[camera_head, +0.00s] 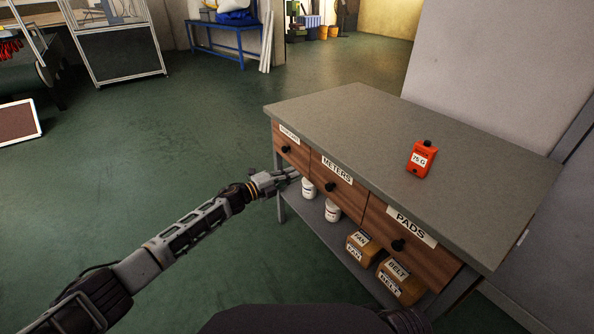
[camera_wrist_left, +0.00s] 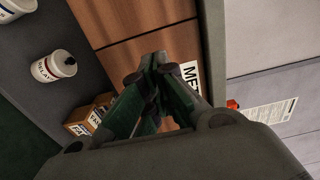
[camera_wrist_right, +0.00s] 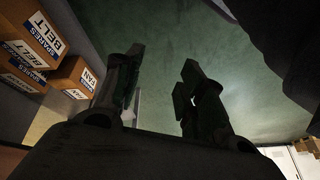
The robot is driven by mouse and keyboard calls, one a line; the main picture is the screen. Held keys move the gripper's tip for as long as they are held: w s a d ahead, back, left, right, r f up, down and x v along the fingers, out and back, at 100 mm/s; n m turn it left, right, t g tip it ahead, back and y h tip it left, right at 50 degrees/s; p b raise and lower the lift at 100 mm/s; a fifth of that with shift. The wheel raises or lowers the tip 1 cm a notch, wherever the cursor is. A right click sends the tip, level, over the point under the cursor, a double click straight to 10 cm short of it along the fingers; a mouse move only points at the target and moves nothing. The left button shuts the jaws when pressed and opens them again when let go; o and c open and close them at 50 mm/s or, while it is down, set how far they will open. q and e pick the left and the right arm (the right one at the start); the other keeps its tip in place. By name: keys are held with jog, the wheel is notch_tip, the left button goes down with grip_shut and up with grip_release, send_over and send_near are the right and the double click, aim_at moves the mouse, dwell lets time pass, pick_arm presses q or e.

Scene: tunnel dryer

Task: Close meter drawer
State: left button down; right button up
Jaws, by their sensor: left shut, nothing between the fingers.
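The meter drawer (camera_head: 338,187) is the middle of three wooden drawers under a grey worktop. It has a METERS label and a dark round knob (camera_head: 330,187). Its front looks about in line with its neighbours; any small gap cannot be told. My left gripper (camera_head: 293,174) is shut and empty, in front of the drawer fronts near the left side of the meter drawer. In the left wrist view, its fingers (camera_wrist_left: 155,72) are together before the wood and partly cover the label; contact cannot be told. My right gripper (camera_wrist_right: 163,65) is open and empty, pointing over the floor.
The PADS drawer (camera_head: 385,237) is on the right, another drawer (camera_head: 290,147) on the left. An orange meter (camera_head: 422,158) stands on the worktop (camera_head: 350,115). White tubs (camera_head: 332,211) and FAN and BELT boxes (camera_head: 402,283) sit on the lower shelf.

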pick_arm(q)
jog(key=shift+p+v, duration=0.65)
jog(key=shift+v, duration=2)
pick_arm(e)
jog(key=shift+d+v, duration=0.15)
jog(key=shift+v, duration=0.55)
jog(key=shift+d+v, duration=0.15)
jog(key=shift+v, duration=0.55)
jog(key=shift+w+f, duration=0.1)
jog(key=shift+w, duration=0.05)
